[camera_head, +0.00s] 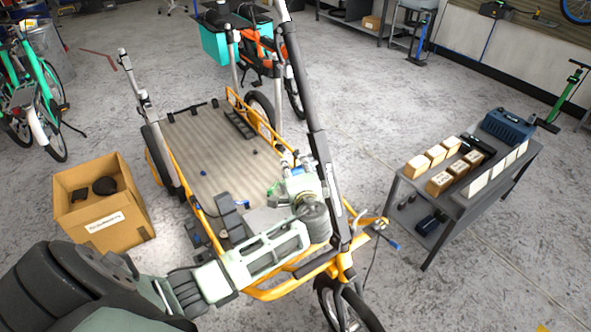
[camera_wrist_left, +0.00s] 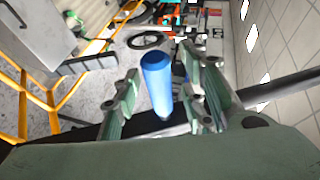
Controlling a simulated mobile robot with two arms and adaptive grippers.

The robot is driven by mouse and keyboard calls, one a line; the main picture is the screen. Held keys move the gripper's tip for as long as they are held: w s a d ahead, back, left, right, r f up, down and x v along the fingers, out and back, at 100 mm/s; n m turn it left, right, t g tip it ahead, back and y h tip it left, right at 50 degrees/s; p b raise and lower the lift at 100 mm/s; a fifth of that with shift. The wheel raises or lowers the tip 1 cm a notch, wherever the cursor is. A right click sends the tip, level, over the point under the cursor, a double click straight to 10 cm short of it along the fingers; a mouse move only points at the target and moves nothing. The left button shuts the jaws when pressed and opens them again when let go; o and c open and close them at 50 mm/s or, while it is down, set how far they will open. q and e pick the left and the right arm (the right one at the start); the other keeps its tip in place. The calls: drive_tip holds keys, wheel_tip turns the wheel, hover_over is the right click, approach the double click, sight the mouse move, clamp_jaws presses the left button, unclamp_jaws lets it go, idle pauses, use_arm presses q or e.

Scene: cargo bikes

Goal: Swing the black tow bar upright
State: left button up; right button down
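The black tow bar (camera_head: 316,125) rises steeply from the front of the orange cargo bike and leaves the head view at the top. A dark bar, which looks like it, also crosses the left wrist view (camera_wrist_left: 285,86) behind the fingers. My left gripper (camera_head: 300,170) is beside the bar's lower part, on its left. In the left wrist view its two fingers (camera_wrist_left: 160,98) stand apart, with a blue cylindrical grip (camera_wrist_left: 158,82) between them. Gaps show on both sides of the grip. What the grip belongs to is unclear. My right gripper is not in view.
The bike's ribbed cargo deck (camera_head: 208,150) lies behind my left gripper. A cardboard box (camera_head: 125,232) stands at the left. A grey cart (camera_head: 408,222) carrying several boxes and a blue case (camera_head: 508,126) stands at the right. Bare floor separates the cart and bike.

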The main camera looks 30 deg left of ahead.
use_arm(q)
drive_tip(key=shift+w+a+f, duration=0.1)
drive_tip(key=shift+c, duration=0.4)
clamp_jaws()
